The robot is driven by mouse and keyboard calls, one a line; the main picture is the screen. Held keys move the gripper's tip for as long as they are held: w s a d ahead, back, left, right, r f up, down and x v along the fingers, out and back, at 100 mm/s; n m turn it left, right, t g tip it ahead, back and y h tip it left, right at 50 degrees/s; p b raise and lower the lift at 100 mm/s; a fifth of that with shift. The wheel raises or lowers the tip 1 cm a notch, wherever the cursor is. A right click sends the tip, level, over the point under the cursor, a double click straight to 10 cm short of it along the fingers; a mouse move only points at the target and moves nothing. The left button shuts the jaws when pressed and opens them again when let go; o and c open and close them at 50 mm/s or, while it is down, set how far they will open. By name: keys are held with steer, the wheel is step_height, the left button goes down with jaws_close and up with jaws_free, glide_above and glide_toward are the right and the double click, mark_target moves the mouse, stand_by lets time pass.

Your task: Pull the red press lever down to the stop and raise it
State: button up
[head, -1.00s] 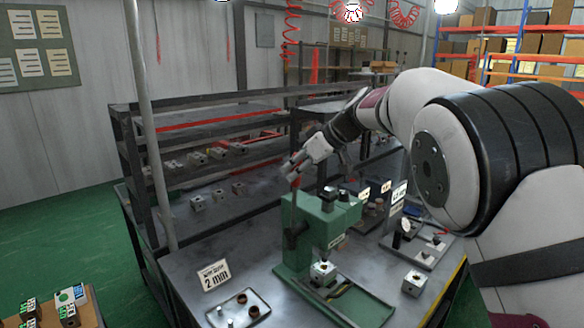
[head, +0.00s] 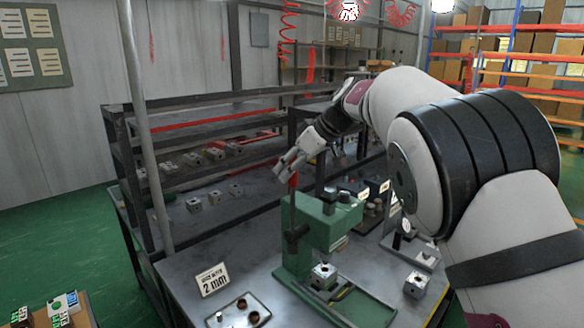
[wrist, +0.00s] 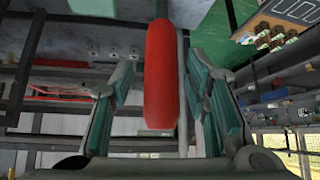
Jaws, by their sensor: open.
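The green press (head: 330,228) stands on the bench, with its red lever handle (head: 293,184) pointing up at its left side. A metal valve block (head: 324,271) sits under the press head. My gripper (head: 286,166) is at the top of the red handle, with its fingers apart. In the wrist view the red handle (wrist: 160,75) stands between the two open fingers of my gripper (wrist: 160,88). Gaps show on both sides of the handle, so the fingers are not closed on it.
A tray (head: 262,318) with small parts and a "2 mm" sign (head: 212,279) are at the bench's front left. Another block (head: 416,284) and a gauge stand (head: 405,240) are right of the press. A dark shelf rack (head: 210,155) with blocks stands behind.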

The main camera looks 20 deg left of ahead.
steer(key=v, duration=1.2)
